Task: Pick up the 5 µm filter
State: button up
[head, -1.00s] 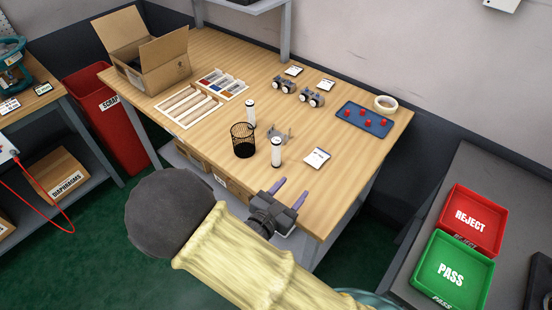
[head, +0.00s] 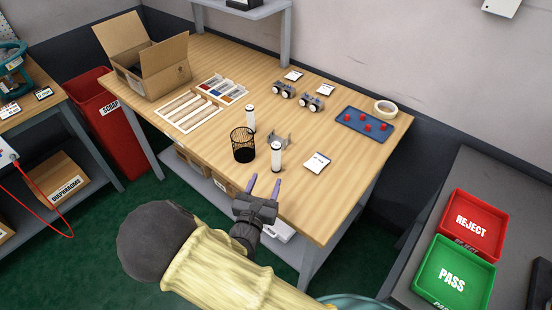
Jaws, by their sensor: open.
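Two white upright cylinders with dark caps stand on the wooden table, and they look like filters. One filter (head: 276,158) is near the table's front edge, the other filter (head: 250,119) is farther back, beside a black mesh cup. I cannot read any marking that tells which is the 5 µm one. My gripper (head: 264,186) is open and empty, its purple fingers pointing toward the table at its front edge, just short of the nearer filter and slightly left of it.
The black mesh cup (head: 243,146) stands left of the nearer filter. A grey bracket (head: 280,139) lies behind it and a white card (head: 317,162) to its right. A blue tray (head: 365,122) with several red parts is farther right. An open cardboard box (head: 152,72) is at back left.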

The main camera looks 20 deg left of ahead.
aim_at(275, 158)
jog(key=w, duration=0.6)
jog(key=shift+w+p, duration=0.3)
jog(key=shift+p, duration=0.05)
jog(key=w+p, duration=0.1)
jog(key=w, duration=0.4)
jog(key=shift+w+a, duration=0.1)
jog(key=shift+a, duration=0.05)
jog(key=shift+c, duration=0.2)
jog(key=c, duration=1)
